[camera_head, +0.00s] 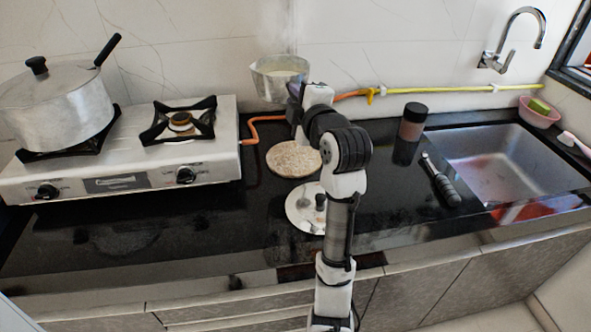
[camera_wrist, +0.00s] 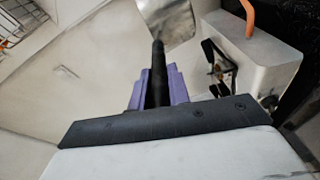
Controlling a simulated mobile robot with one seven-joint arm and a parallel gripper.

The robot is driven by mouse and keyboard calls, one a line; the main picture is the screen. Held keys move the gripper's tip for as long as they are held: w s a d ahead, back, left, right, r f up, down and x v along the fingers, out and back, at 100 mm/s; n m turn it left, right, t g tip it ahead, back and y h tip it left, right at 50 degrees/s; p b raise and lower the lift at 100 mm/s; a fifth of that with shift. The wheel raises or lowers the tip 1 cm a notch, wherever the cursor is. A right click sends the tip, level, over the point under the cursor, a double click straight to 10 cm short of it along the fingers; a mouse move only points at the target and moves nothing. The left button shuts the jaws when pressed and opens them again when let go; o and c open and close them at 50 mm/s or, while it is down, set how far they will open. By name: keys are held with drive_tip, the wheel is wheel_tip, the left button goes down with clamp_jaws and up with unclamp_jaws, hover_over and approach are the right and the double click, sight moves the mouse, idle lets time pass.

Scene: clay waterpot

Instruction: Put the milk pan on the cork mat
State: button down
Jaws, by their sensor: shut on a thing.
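The milk pan (camera_head: 270,86) is a small metal pan with pale contents, seen in the head view against the back wall. It appears raised above the counter, behind the cork mat. My gripper (camera_wrist: 158,82) is shut on its black handle between purple fingers. The pan's metal side (camera_wrist: 172,22) shows at the top of the wrist view. In the head view my gripper (camera_head: 295,91) is mostly hidden behind my arm. The round speckled cork mat (camera_head: 290,158) lies on the black counter; my arm covers its right edge.
A round metal lid (camera_head: 300,210) lies in front of the mat. The gas stove (camera_head: 120,182) with a large lidded pot (camera_head: 58,105) stands left. An orange hose (camera_head: 252,130) runs behind. A dark jar (camera_head: 413,121), black-handled tool (camera_head: 442,184) and sink (camera_head: 505,165) are right.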

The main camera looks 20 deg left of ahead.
drive_tip(key=shift+m+t+h, duration=0.3)
drive_tip(key=shift+w+d+f+p, duration=0.1)
drive_tip(key=shift+d+f+p, duration=0.3)
drive_tip(key=shift+f, duration=3.2)
drive_tip(key=shift+s+d+f+p, duration=0.1)
drive_tip(key=shift+d+f+p, duration=0.3)
drive_tip(key=shift+f, duration=3.15)
drive_tip(key=shift+w+d+f+p, duration=0.1)
drive_tip(key=shift+d+f+p, duration=0.3)
drive_tip(key=shift+f, duration=3.2)
drive_tip(key=shift+f, duration=0.15)
drive_tip(key=c, duration=1.3)
unclamp_jaws()
